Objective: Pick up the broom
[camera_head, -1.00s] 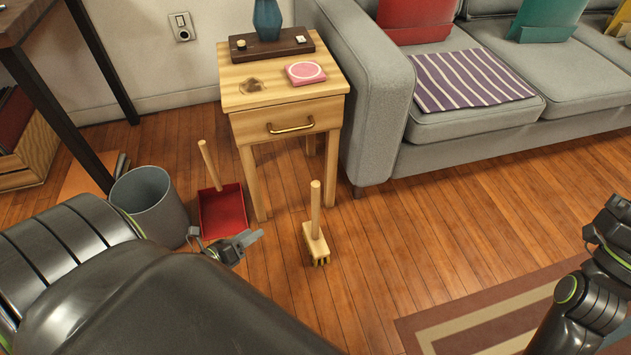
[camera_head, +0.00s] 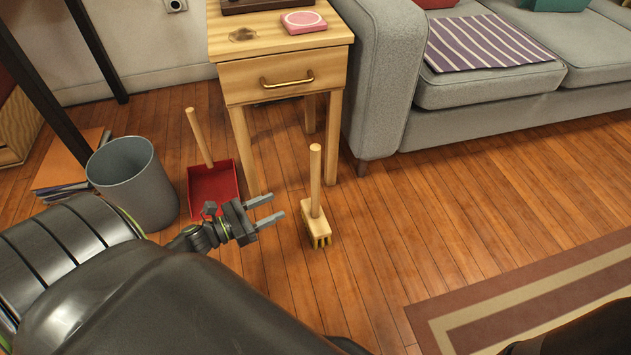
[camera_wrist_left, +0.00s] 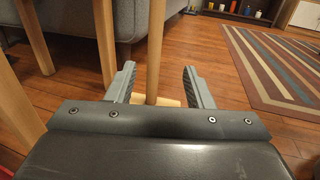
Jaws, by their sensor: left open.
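The broom is small, with a pale wooden handle (camera_head: 315,180) standing upright and a block head (camera_head: 316,222) with yellow bristles on the floor. My left gripper (camera_head: 277,207) is open and empty, just left of the broom, its fingers pointing towards it. A gap shows between the fingertips and the broom in the head view. In the left wrist view the broom handle (camera_wrist_left: 154,50) lines up between the open fingers (camera_wrist_left: 159,68), and part of the head shows low between them. My right gripper is out of view.
A red dustpan (camera_head: 212,188) with a wooden handle and a grey bin (camera_head: 133,180) stand left of the broom. A wooden side table (camera_head: 283,75) is behind it, and a grey sofa (camera_head: 480,125) behind right. A striped rug (camera_head: 530,290) lies right. Floor around the broom is clear.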

